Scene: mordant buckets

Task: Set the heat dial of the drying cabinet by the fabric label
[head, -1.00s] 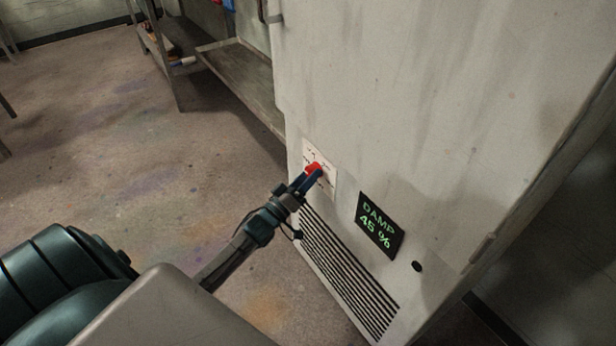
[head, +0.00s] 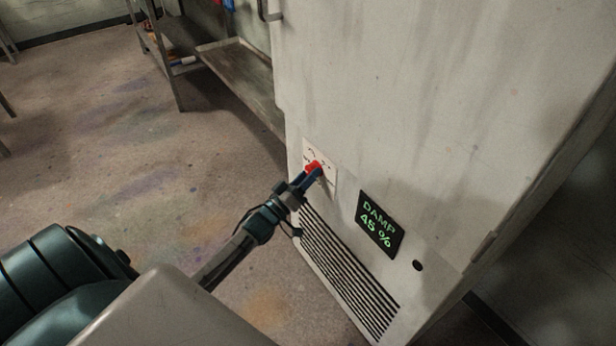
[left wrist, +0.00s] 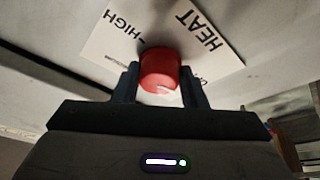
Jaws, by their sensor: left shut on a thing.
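The drying cabinet (head: 430,110) is a tall pale, stained metal box. Its red heat dial (head: 312,166) sits on a white plate (head: 329,180) low on the front. In the left wrist view the dial (left wrist: 160,70) lies between my two dark fingers, and the plate (left wrist: 110,45) around it reads HEAT and HIGH; the other print is partly hidden. My left gripper (head: 314,173) is shut on the dial, reaching it from the lower left. The dial's setting cannot be made out. No fabric label shows, and my right gripper is out of view.
A dark display (head: 380,225) right of the dial reads DAMP 45 %. A slatted vent (head: 345,275) lies below the dial. A metal shelf (head: 240,75) stands behind, at the cabinet's left. The floor (head: 110,170) to the left is mostly clear.

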